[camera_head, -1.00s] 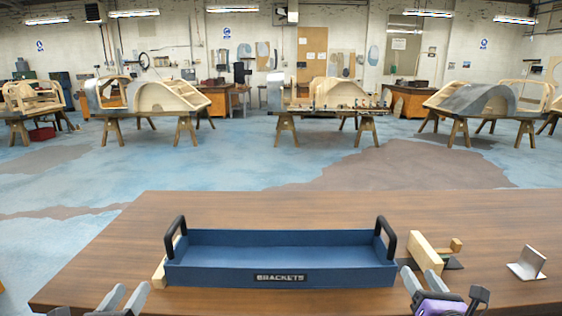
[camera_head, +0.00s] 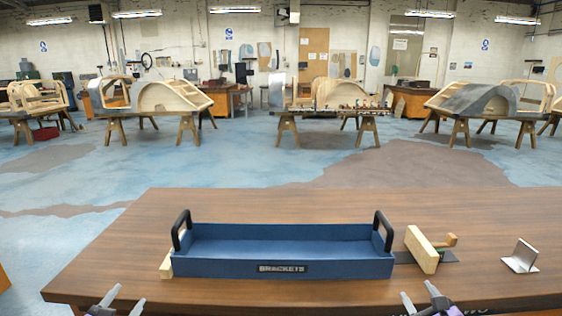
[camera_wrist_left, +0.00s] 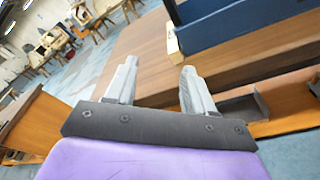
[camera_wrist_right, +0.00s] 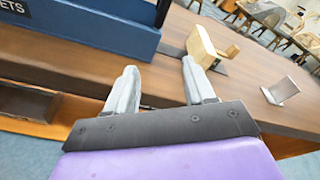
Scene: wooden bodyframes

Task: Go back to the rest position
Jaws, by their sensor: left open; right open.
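My left gripper (camera_head: 122,303) is at the bottom left of the head view, near the table's front edge. Its two fingers are apart and empty, as the left wrist view (camera_wrist_left: 155,85) shows. My right gripper (camera_head: 418,298) is at the bottom right of the head view, also by the front edge. Its fingers are spread with nothing between them in the right wrist view (camera_wrist_right: 158,85). Both are in front of the blue tray and apart from it.
A blue tray (camera_head: 215,268) labelled BRACKETS, with two black handles, stands empty on the wooden table (camera_head: 330,206). A wooden block (camera_head: 421,250) with a handle stands right of it. An L-shaped metal bracket (camera_head: 521,257) stands further right. A small wooden block (camera_head: 166,264) touches the tray's left end.

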